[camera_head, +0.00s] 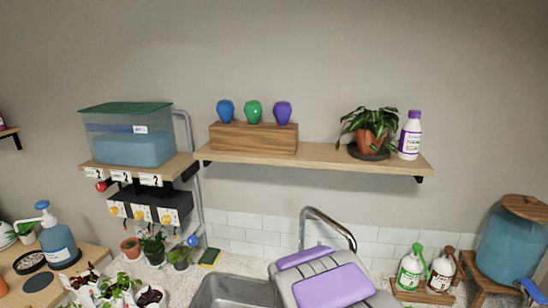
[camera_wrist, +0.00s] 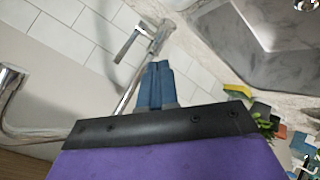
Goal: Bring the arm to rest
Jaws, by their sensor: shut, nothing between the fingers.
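My gripper (camera_wrist: 157,68) shows in the wrist view, its two blue fingers side by side and together, with nothing between them. The black bar and purple part of my gripper fill the lower middle of that view. Beyond the fingertips are chrome tap parts (camera_wrist: 160,38) and pale wall tiles; I cannot tell how close they are. In the head view, my purple and grey arm (camera_head: 332,287) is at the bottom, right of centre, over the counter in front of the curved tap (camera_head: 329,222). My fingertips are not visible there.
A sink (camera_head: 235,291) lies left of my arm. A wooden shelf (camera_head: 325,156) above holds three coloured vases, a potted plant (camera_head: 370,128) and a white bottle (camera_head: 410,136). Spray bottles (camera_head: 411,270) and a water dispenser (camera_head: 512,243) stand right. Small pots and a sponge (camera_head: 210,257) are left.

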